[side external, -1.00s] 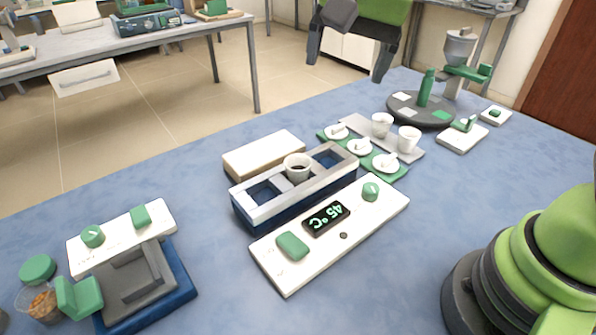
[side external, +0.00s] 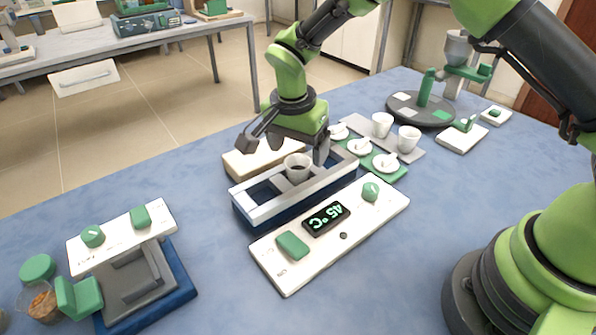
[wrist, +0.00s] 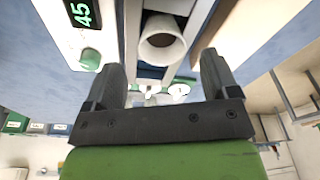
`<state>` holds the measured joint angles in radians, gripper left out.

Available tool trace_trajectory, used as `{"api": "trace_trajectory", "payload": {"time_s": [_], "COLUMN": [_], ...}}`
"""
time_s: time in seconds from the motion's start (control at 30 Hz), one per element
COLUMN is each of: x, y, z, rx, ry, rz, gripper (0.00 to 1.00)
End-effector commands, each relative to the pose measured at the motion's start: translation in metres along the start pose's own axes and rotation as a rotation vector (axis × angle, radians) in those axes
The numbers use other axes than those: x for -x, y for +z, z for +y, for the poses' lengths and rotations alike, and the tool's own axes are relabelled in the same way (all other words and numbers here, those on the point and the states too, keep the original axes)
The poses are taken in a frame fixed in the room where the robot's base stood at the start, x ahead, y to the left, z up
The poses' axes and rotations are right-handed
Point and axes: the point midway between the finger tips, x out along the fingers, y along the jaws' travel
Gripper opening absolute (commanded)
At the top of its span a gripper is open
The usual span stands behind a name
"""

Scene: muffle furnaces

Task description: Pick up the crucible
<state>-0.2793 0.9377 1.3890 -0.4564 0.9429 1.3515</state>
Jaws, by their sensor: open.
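The crucible, a white cup with a dark inside (side external: 297,174), stands upright in the middle of a blue-and-white open-topped block (side external: 252,215). My gripper (side external: 284,152) is above the block, pointing down, with its two dark fingers wide apart. One finger is to the left of the crucible and the other to its right. In the wrist view the crucible (wrist: 162,42) appears centred ahead of the gap between the fingers (wrist: 162,66). I cannot see either finger touching it. The gap is empty.
A control panel (side external: 330,260) reading 45 °C lies in front of the block. A pale slab (side external: 240,163) is behind it. Two white cups (side external: 383,125) stand on a grey tray, beside small lids on a green mat (side external: 395,172). The front middle of the table is clear.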

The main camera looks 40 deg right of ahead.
Motion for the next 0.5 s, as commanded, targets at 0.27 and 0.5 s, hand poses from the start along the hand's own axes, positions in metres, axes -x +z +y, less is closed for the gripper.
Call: {"api": "trace_trajectory", "payload": {"time_s": [0.27,0.5], "x": [-0.036,-0.037], "y": [0.002,0.002], "z": [-0.003,-0.003], "rx": [0.0,0.001], "ry": [0.002,-0.001], "rz": [-0.001,0.0], "gripper": [0.81,0.81]}}
